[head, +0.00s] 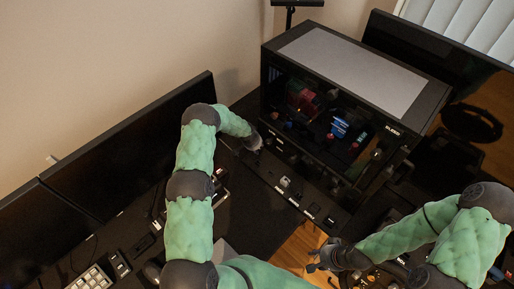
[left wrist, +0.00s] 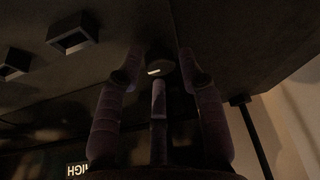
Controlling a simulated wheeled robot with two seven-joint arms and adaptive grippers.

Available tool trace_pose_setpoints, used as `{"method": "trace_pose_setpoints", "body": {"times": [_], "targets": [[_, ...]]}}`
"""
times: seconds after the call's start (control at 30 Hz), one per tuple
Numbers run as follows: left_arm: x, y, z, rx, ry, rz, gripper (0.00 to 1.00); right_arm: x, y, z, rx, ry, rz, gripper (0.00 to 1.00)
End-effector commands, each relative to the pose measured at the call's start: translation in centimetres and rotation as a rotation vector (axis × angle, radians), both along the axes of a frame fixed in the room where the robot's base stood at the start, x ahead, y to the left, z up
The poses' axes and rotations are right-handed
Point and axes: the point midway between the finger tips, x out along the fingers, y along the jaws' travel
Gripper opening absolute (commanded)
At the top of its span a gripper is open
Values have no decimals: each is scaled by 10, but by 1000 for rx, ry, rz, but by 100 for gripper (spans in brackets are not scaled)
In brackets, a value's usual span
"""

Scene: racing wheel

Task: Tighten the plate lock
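The dark plate (head: 267,177) with small switches along its front runs below the PC case. In the left wrist view I look up at a dark underside (left wrist: 225,40), where a small round knob (left wrist: 161,68) with a bright mark shows; it looks like the plate lock. My left gripper (left wrist: 162,60) has its fingers spread, one on either side of the knob and a third below it. Contact with the knob cannot be made out. In the head view the left gripper (head: 252,141) is at the plate's left end. My right gripper (head: 318,257) is low at centre right, apart from the plate.
A black PC case (head: 365,75) with a glass side stands behind the plate. Dark monitors (head: 125,150) stand at the left, and another dark screen (head: 470,85) is at the right. A keyboard (head: 92,279) lies at the lower left. The wooden floor (head: 297,247) shows below the plate.

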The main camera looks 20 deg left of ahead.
Motion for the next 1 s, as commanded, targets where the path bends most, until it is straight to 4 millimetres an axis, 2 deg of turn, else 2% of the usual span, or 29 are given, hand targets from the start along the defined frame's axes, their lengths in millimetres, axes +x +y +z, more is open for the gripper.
{"method": "trace_pose_setpoints", "body": {"times": [0.4,0.53,0.57,1.0], "targets": [[2,0,-5,0,0,0,39,0,0,0,0,0,0,40],[2,0,-5,0,0,0,2,0,0,0,0,0,0,40],[2,0,-5,0,0,0,0,0,0,0,0,0,0,40],[1,2,-5,2,6,-49,0,0,0,2,0,0,0,40]]}}
